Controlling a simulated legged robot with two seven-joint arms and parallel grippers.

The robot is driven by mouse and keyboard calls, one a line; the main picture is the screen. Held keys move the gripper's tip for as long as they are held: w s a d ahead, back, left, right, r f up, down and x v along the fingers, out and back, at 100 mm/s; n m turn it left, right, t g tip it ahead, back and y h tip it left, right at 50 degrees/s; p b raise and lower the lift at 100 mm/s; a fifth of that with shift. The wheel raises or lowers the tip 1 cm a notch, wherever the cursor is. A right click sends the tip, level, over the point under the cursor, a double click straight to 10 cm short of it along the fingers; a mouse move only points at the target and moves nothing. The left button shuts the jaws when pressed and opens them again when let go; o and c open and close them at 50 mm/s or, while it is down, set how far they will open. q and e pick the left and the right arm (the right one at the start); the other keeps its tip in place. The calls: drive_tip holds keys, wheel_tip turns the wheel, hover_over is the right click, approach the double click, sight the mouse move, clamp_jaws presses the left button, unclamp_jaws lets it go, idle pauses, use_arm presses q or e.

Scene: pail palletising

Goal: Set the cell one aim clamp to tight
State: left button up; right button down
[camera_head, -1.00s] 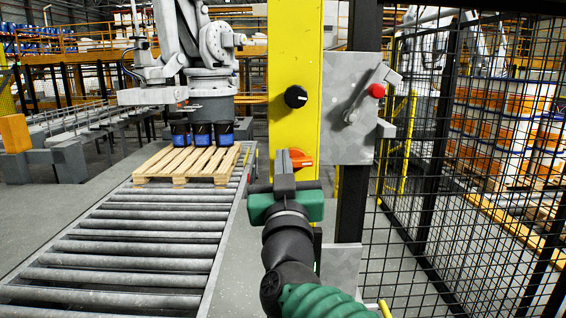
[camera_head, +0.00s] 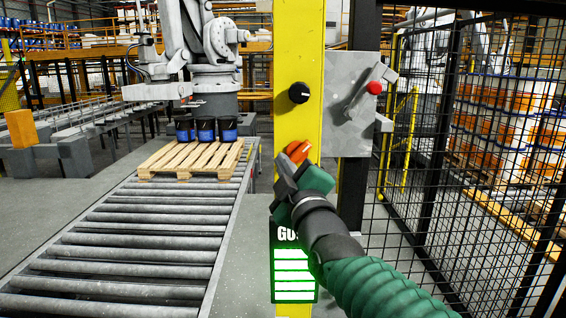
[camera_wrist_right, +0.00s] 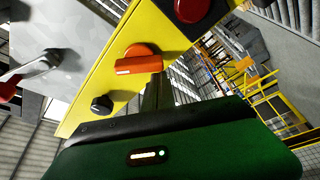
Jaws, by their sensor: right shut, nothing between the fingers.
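A yellow post (camera_head: 299,45) carries an orange handle (camera_head: 298,151), which now slants upward to the right. No label shows which control is the aim clamp. My right gripper (camera_head: 285,178), green with dark fingers, is shut and empty. It is rolled over, with its fingertips at the lower left of the orange handle; whether they touch it is unclear. In the right wrist view the orange handle (camera_wrist_right: 140,60) shows just beyond the dark fingers (camera_wrist_right: 157,92). My left gripper is not in view.
A black knob (camera_head: 299,93) sits above the orange handle. A grey plate (camera_head: 345,130) to the right bears a lever with a red knob (camera_head: 374,87). A lit green panel (camera_head: 293,272) is below. Mesh fence (camera_head: 460,190) stands right, a roller conveyor (camera_head: 130,245) left.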

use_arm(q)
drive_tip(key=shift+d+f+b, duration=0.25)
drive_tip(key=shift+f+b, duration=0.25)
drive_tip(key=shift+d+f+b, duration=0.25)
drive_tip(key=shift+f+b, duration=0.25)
use_arm(e)
drive_tip(key=shift+d+f+n+g, duration=0.25)
drive_tip(key=shift+f+n+g, duration=0.1)
drive_tip(key=shift+n, duration=0.45)
drive_tip(key=shift+d+f+n+g, duration=0.25)
drive_tip(key=shift+f+n, duration=0.05)
drive_tip(key=shift+n, duration=0.5)
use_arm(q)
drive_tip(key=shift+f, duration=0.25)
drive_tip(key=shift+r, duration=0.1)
use_arm(e)
drive_tip(key=shift+d, duration=0.1)
